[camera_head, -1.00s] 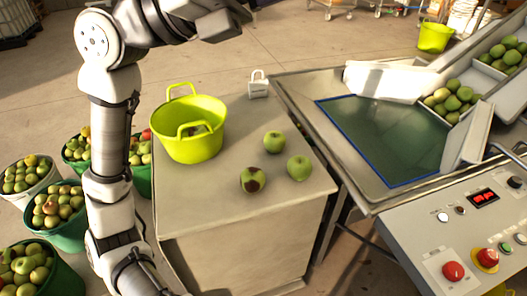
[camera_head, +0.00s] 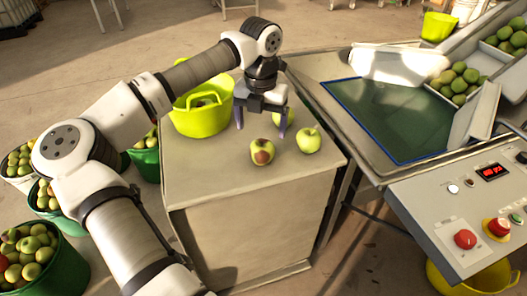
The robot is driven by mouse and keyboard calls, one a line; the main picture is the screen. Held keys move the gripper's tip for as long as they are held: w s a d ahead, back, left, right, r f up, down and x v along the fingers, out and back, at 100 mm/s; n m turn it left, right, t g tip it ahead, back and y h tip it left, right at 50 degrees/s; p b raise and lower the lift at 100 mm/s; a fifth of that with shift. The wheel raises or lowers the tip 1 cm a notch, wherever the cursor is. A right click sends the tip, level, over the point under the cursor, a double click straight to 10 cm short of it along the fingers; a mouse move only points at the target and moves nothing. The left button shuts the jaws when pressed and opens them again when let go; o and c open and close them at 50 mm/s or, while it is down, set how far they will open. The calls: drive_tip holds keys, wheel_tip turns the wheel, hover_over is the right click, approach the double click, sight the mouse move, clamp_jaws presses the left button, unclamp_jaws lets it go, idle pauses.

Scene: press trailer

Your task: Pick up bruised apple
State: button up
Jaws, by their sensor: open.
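The bruised apple (camera_head: 262,151) is green with a reddish-brown patch on its front. It sits on the counter top (camera_head: 215,165). My gripper (camera_head: 260,129) is open and empty and points down with its fingers spread. It is just behind the bruised apple in the head view; I cannot tell the exact gap or height. A second green apple (camera_head: 308,140) sits to the right of the bruised one.
A lime-green bucket (camera_head: 203,121) stands on the counter left of my gripper, partly behind my arm. The sorting machine (camera_head: 374,165) with its green bed and button panel (camera_head: 465,210) is to the right. The counter's front is clear.

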sight(262, 143)
wheel_tip(262, 143, down, 4)
drive_tip(key=shift+d+f, duration=0.1)
drive_tip(key=shift+f, duration=0.05)
drive_tip(key=shift+w+f+p, duration=0.15)
drive_tip(key=shift+f+p, duration=0.25)
drive_tip(key=shift+f, duration=0.9)
drive_tip(key=shift+w+f+p, duration=0.1)
drive_tip(key=shift+f+p, duration=0.3)
drive_tip(key=shift+f, duration=0.85)
drive_tip(key=c, duration=1.1)
drive_tip(key=shift+c, duration=0.3)
wheel_tip(262, 143, up, 20)
drive_tip(key=b, duration=0.1)
drive_tip(key=shift+b, duration=0.35)
